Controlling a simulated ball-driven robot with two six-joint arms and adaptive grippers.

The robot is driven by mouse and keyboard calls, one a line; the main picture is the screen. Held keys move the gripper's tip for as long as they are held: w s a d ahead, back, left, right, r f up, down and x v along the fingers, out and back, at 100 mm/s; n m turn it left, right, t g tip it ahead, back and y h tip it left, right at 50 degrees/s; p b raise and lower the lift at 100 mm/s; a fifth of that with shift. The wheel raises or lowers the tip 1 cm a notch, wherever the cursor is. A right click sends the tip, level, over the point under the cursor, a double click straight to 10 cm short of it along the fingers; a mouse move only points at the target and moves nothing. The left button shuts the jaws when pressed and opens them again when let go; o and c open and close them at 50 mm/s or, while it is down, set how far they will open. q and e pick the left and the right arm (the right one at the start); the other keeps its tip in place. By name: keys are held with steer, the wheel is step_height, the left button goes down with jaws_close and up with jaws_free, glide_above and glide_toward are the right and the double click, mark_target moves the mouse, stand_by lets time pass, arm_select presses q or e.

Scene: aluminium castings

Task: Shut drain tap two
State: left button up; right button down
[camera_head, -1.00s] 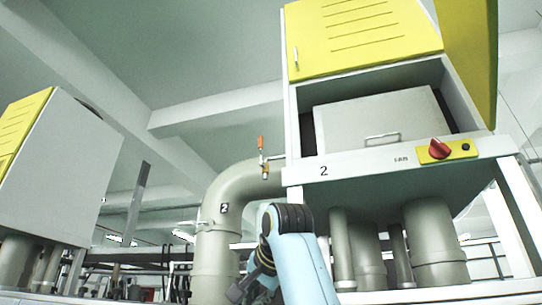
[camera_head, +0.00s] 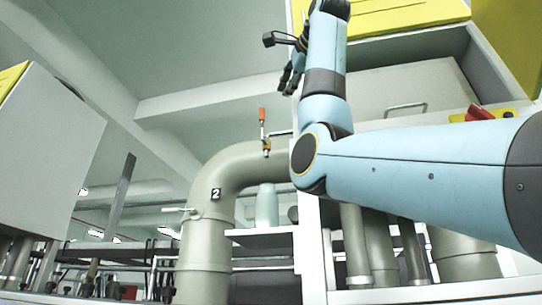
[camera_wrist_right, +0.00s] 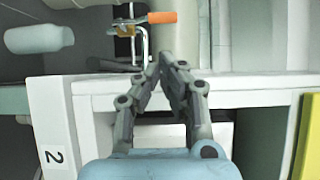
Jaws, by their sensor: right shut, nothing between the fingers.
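The drain tap (camera_head: 266,148) has a brass body and an upright orange handle (camera_head: 262,115). It sits above the bend of the grey pipe (camera_head: 205,240) labelled 2, on a thin line from the cabinet. In the right wrist view the orange handle (camera_wrist_right: 162,17) points right at the top, just beyond my fingertips. My right gripper (camera_head: 287,86) is shut and empty, above and right of the tap in the head view. In the right wrist view my right gripper (camera_wrist_right: 166,62) appears apart from the handle. My left gripper is out of view.
A cabinet with a yellow door (camera_head: 400,18) and a red knob (camera_head: 478,113) stands behind my right arm, which hides much of its front. A pale bottle (camera_head: 267,206) stands on a shelf near the pipe. A white lever (camera_head: 178,210) is on the pipe's left. Another cabinet (camera_head: 45,150) stands left.

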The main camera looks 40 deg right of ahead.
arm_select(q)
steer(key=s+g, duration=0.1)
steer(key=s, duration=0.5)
arm_select(e)
steer(key=p, duration=0.4)
glide_toward(262, 123)
steer(key=shift+w+d+r, duration=1.3)
steer(key=shift+w+d, duration=0.9)
steer(key=shift+w, duration=0.55)
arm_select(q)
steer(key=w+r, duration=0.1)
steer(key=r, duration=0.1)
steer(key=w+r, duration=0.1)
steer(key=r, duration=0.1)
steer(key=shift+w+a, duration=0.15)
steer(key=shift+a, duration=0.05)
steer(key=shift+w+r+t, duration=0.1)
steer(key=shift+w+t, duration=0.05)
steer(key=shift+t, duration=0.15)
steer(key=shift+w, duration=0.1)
arm_select(e)
steer(key=shift+d, duration=0.15)
